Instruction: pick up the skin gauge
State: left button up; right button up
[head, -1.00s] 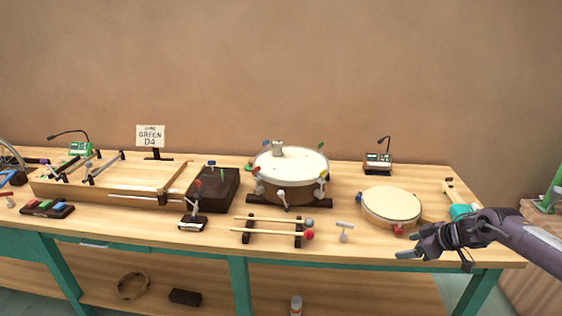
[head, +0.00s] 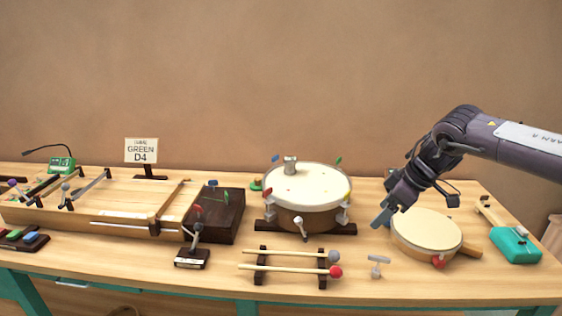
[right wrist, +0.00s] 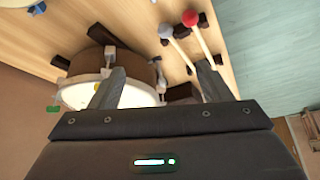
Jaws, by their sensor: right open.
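The skin gauge appears to be the small grey metal piece (head: 290,165) standing on the white skin of the large drum (head: 310,190) in the head view. I cannot make it out for sure in the right wrist view, where the drum (right wrist: 85,97) shows partly behind one finger. My right gripper (head: 381,216) is open and empty, to the right of the drum and above the left edge of the small frame drum. Its two spread fingers show in the right wrist view (right wrist: 160,85). My left gripper is out of view.
Two beaters (head: 290,262) rest on a rack in front, beside a small grey T-shaped key (head: 377,265). A dark box (head: 222,215) stands left of the drum.

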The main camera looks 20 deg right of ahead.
aim_at(290, 162)
jog(key=i, duration=1.4)
